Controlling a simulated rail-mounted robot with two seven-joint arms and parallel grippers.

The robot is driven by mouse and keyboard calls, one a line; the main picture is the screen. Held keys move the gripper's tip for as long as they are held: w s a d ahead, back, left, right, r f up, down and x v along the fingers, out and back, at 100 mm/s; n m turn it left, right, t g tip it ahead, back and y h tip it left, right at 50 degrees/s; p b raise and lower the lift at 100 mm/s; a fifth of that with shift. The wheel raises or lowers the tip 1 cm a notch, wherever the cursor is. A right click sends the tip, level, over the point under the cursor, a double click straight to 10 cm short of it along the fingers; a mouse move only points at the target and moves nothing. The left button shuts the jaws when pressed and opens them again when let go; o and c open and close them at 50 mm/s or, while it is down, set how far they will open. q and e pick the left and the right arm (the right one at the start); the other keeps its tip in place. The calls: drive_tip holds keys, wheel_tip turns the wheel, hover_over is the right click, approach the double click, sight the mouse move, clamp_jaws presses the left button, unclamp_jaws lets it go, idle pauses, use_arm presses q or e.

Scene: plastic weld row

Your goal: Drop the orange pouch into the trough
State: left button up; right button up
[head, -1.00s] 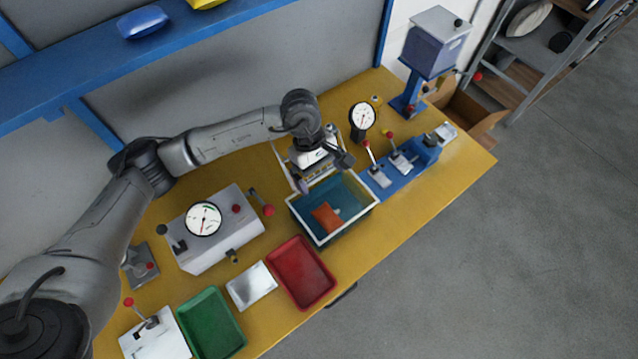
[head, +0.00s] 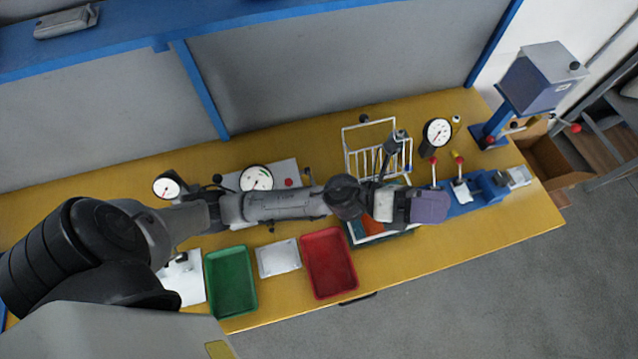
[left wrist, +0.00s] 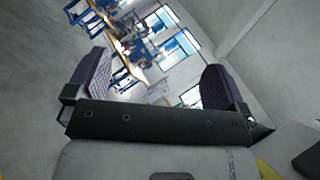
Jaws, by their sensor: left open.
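My left gripper (head: 432,206) is open and empty, with purple finger pads, stretched out to the right above the bench. In the left wrist view its two fingers (left wrist: 158,85) stand wide apart with nothing between them. My right gripper is not in view.
A red tray (head: 329,262), a silver plate (head: 278,258) and a green tray (head: 231,281) line the bench's front. A white wire rack (head: 378,150) stands behind my wrist. A dial gauge (head: 437,132) and a blue lever fixture (head: 487,188) stand to the right.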

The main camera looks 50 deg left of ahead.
use_arm(q)
drive_tip(key=s+a+f+n+t+y, duration=0.1)
drive_tip(key=a+f+n+t+y, duration=0.1)
drive_tip(key=a+f+n+y, duration=0.65)
drive_tip(key=s+a+f+n+t+y, duration=0.2)
drive_tip(key=a+f+n+y, duration=0.15)
drive_tip(key=n+y, duration=1)
drive_tip(key=s+a+f+n+g+h, duration=0.1)
drive_tip(key=s+f+n+g, duration=0.5)
drive_tip(key=s, duration=0.4)
drive_tip(key=s+a+f+n+g+h, duration=0.2)
drive_tip(key=s+f+n+g, duration=0.4)
drive_tip(key=s, duration=0.4)
drive_tip(key=shift+s+a+f+g, duration=0.2)
drive_tip(key=shift+f+g, duration=0.15)
drive_tip(key=shift+g, duration=0.15)
wheel_tip(320, 180, up, 24)
drive_tip(key=p, duration=2.3)
drive_tip(key=shift+p, duration=0.4)
drive_tip(key=shift+w+f, duration=0.1)
drive_tip(key=shift+f, duration=0.1)
